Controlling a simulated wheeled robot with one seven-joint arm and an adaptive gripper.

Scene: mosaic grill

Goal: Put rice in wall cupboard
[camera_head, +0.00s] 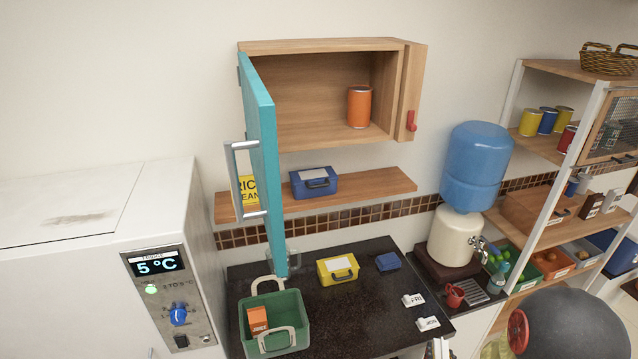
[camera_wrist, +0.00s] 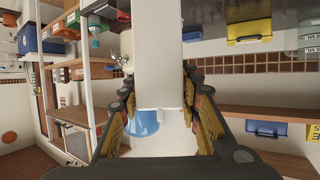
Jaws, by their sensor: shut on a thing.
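The wall cupboard (camera_head: 326,89) is wooden and hangs high on the wall. Its teal door (camera_head: 262,150) stands open at the left, with a long pale handle. An orange can (camera_head: 359,106) stands inside, toward the right. In the wrist view my gripper (camera_wrist: 160,120) is shut on a long plain white box (camera_wrist: 158,55); no label on it shows, so I cannot read whether it is rice. In the head view the gripper is mostly out of frame at the lower right. A yellow card lettered "RIC" and "EAN" (camera_head: 246,189) is on the shelf below, partly behind the door handle.
The shelf (camera_head: 375,184) under the cupboard holds a blue case (camera_head: 313,182). The dark counter (camera_head: 345,325) bears a green crate (camera_head: 284,343) and a yellow case (camera_head: 338,268). A blue water dispenser (camera_head: 477,165) stands at the right. The cupboard's middle and left floor look free.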

